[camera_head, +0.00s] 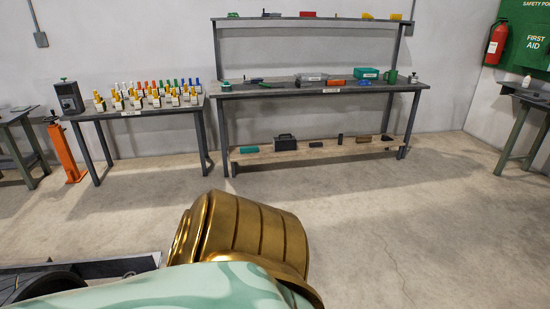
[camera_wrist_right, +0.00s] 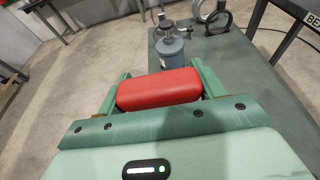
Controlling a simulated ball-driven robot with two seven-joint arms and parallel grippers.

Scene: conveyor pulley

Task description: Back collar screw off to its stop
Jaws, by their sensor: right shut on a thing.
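In the right wrist view my right gripper (camera_wrist_right: 161,82) is shut on a red handle (camera_wrist_right: 158,90), which lies crosswise between its two green fingers. Any shaft or tip of the handle is hidden or out of view. The back collar and its screw cannot be made out for certain in either view. My left gripper is not in view. A gold and mint arm part of mine fills the lower middle of the head view.
The right wrist view shows a grey canister (camera_wrist_right: 171,52) with a metal top and a dark ring (camera_wrist_right: 228,25) on a grey-green bench (camera_wrist_right: 255,75). In the head view a bottle table (camera_head: 132,112) and a shelved workbench (camera_head: 320,90) stand at the back. Open floor (camera_head: 400,220) lies at the right.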

